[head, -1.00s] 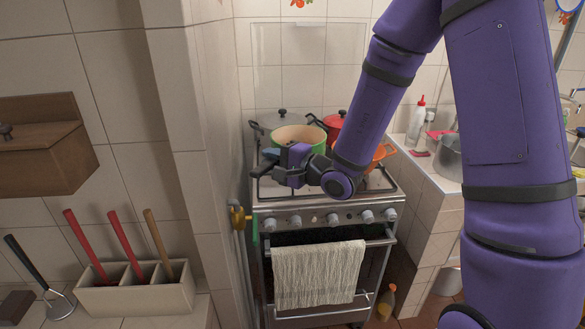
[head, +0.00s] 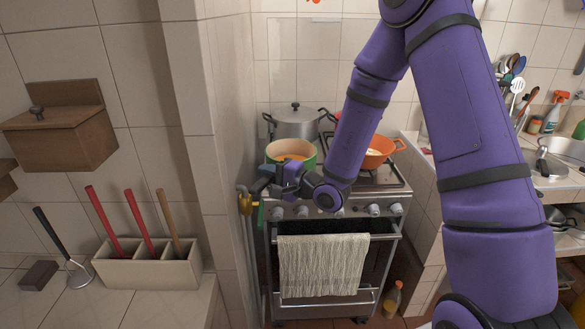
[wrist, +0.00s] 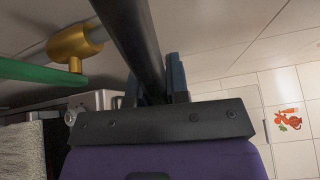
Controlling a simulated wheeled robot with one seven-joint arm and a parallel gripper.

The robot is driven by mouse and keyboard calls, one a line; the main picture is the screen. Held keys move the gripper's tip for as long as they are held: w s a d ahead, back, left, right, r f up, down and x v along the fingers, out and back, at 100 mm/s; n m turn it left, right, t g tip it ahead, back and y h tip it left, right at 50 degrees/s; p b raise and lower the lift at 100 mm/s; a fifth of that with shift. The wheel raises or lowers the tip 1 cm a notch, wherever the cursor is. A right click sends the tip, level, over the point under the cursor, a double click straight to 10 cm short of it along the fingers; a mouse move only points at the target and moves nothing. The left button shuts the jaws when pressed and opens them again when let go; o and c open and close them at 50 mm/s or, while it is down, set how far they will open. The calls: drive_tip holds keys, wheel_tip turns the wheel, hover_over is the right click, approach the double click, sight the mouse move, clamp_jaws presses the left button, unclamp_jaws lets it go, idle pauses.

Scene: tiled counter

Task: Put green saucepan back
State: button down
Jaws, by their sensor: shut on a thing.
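The green saucepan (head: 308,155), with a cream inside and something orange in it, is upright at the front left of the stove in the head view. My gripper (head: 282,178) is just in front of it. In the wrist view, my gripper (wrist: 157,85) is shut on a dark bar (wrist: 130,35), which looks like the saucepan's handle. The gripper and wrist hide the pan's lower front, so I cannot tell whether its base touches the stove.
A lidded grey pot (head: 297,122) stands behind the saucepan. An orange pan (head: 376,158) sits to the right on the stove (head: 395,190). A yellow gas valve (head: 245,204) is by the left wall. A towel (head: 322,265) hangs on the oven front.

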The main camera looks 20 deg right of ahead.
sight(273, 152)
drive_tip(key=shift+a+f, duration=0.1)
drive_tip(key=shift+f, duration=0.2)
drive_tip(key=shift+w+f, duration=0.1)
drive_tip(key=w+d, duration=0.2)
drive_tip(key=w, duration=0.2)
drive_tip(key=w+d+f, duration=0.1)
drive_tip(key=w+d, duration=0.2)
drive_tip(key=w, duration=0.1)
drive_tip(key=w+d, duration=0.3)
drive_tip(key=w, duration=0.2)
drive_tip(key=shift+f, duration=0.2)
drive_tip(key=shift+w+f, duration=0.1)
drive_tip(key=shift+f, duration=1.7)
drive_tip(key=c, duration=1.1)
unclamp_jaws()
drive_tip(key=shift+f, duration=0.1)
